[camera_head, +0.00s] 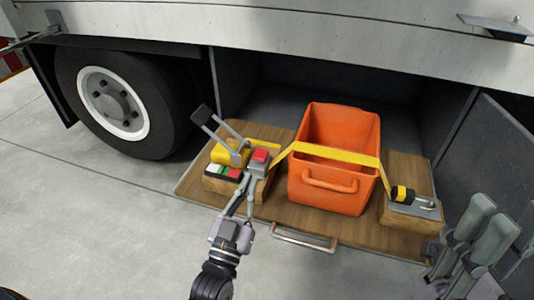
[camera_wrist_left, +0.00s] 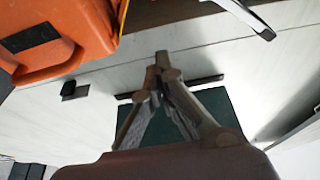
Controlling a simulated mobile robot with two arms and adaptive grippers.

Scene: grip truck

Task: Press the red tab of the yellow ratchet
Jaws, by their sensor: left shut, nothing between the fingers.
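The yellow ratchet (camera_head: 232,153) lies on the left part of a wooden board, its black-ended lever (camera_head: 203,115) raised to the upper left. The red tab (camera_head: 260,155) sits on top of a grey block at the ratchet's right side. My left gripper (camera_head: 250,177) is shut and empty, its tips just below the red tab, close to the grey block; I cannot tell whether they touch it. In the left wrist view the fingers (camera_wrist_left: 162,62) meet at their tips. Grey-green parts at the lower right edge may be my right gripper (camera_head: 484,232); its jaw state is unclear.
A yellow strap (camera_head: 335,154) runs across an orange crate (camera_head: 330,184) to a buckle (camera_head: 403,194) at right. A coloured button box (camera_head: 222,172) sits left of the tips. A truck wheel (camera_head: 115,103) stands at left. The grey floor (camera_head: 90,220) at lower left is clear.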

